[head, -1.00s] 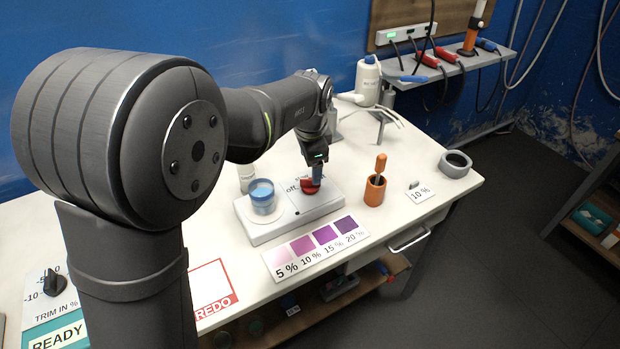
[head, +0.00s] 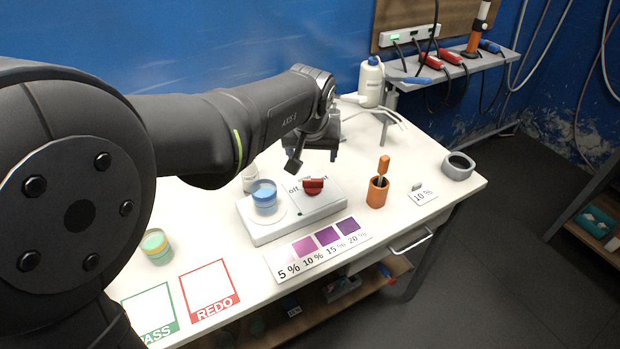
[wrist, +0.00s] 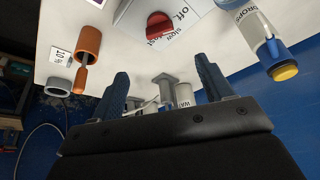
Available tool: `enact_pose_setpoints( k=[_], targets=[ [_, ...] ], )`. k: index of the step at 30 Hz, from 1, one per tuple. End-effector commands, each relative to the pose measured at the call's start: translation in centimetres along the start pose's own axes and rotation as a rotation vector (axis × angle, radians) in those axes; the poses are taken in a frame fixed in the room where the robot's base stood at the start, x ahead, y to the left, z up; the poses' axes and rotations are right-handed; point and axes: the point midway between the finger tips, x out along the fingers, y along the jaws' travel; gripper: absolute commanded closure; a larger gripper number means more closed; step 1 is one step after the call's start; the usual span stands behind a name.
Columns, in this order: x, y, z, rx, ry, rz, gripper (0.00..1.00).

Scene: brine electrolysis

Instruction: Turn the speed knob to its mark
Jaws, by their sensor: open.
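The red speed knob (head: 313,186) sits on the pale panel of the stirrer box (head: 300,222). It also shows at the top of the wrist view (wrist: 159,25), with a printed "off" beside it. Its bar lies roughly crosswise in the head view; I cannot tell which mark it points at. My gripper (head: 312,158) is above and behind the knob, tilted and apart from it. In the wrist view its two blue fingers (wrist: 163,88) are spread wide with nothing between them. Part of the other panel lettering is hidden or too small to read.
A cup of blue liquid (head: 264,196) stands on the box left of the knob. An orange holder (head: 377,192) with a handled tool stands right, a grey ring (head: 458,166) farther right. A colour chart (head: 318,250) lies in front. A wash bottle (head: 370,82) stands behind.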

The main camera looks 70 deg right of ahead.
Motion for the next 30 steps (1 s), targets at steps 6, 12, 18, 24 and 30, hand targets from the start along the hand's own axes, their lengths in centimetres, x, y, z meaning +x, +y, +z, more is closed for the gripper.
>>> enact_pose_setpoints(
  k=[6, 12, 18, 24, 30],
  targets=[
    [4.9, 0.0, 0.1, 0.001, -0.006, -0.002, 0.27],
    [9.2, -0.1, 0.1, 0.001, -0.005, -0.001, 0.27],
    [12.7, 0.0, 0.1, 0.001, -0.004, 0.0, 0.27],
    [14.8, 0.0, 0.1, 0.002, -0.002, 0.0, 0.27],
    [15.3, 0.0, 0.0, 0.002, 0.0, 0.0, 0.27]
  ],
)
